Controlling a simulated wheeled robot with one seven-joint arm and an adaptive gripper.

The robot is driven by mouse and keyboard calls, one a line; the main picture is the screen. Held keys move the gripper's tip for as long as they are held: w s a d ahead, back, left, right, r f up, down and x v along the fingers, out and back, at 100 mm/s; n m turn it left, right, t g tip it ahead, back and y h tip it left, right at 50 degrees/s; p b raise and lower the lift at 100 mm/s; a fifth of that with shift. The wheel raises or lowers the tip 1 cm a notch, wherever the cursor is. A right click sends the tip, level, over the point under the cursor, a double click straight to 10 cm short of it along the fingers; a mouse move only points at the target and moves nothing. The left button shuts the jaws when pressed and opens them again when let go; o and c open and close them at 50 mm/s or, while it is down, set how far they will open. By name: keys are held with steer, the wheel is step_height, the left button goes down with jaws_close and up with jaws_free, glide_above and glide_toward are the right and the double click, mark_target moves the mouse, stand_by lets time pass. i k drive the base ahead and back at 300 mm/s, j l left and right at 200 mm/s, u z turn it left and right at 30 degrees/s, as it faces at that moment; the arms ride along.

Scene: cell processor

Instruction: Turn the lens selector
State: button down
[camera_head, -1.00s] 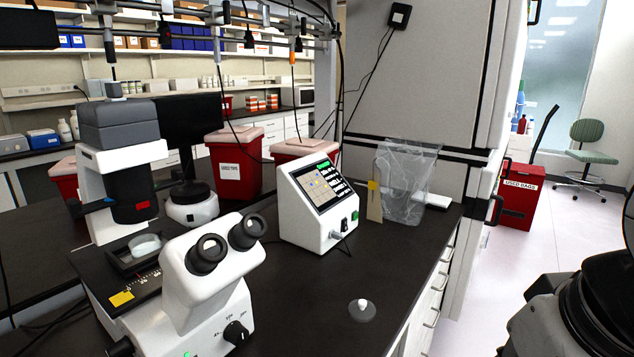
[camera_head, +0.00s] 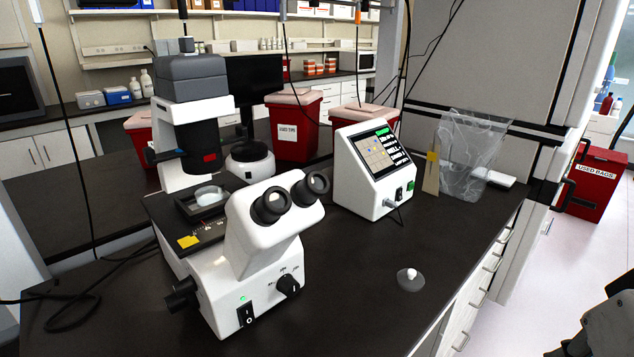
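The lens selector appears to be the black knob (camera_head: 289,285) with white markings around it, on the front of the white microscope (camera_head: 245,255). The microscope stands on the black bench at centre left, with its two eyepieces facing the front right. A larger black side knob (camera_head: 183,294) sits low on its left side. A black power switch (camera_head: 245,314) and a green light are on the front, left of the selector. A dark part of my arm shows at the lower right edge, apart from the microscope. My gripper's fingers are not in view.
A white device with a screen (camera_head: 372,165) stands right of the microscope. A small clear dish (camera_head: 411,280) lies on the bench near its front edge. A clear bag (camera_head: 470,150) stands farther back. The bench between microscope and dish is clear. Black cables (camera_head: 75,300) lie at left.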

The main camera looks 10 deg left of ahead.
mark_target(287, 284)
steer(key=k+j+z, duration=0.1)
steer(key=k+j, duration=0.65)
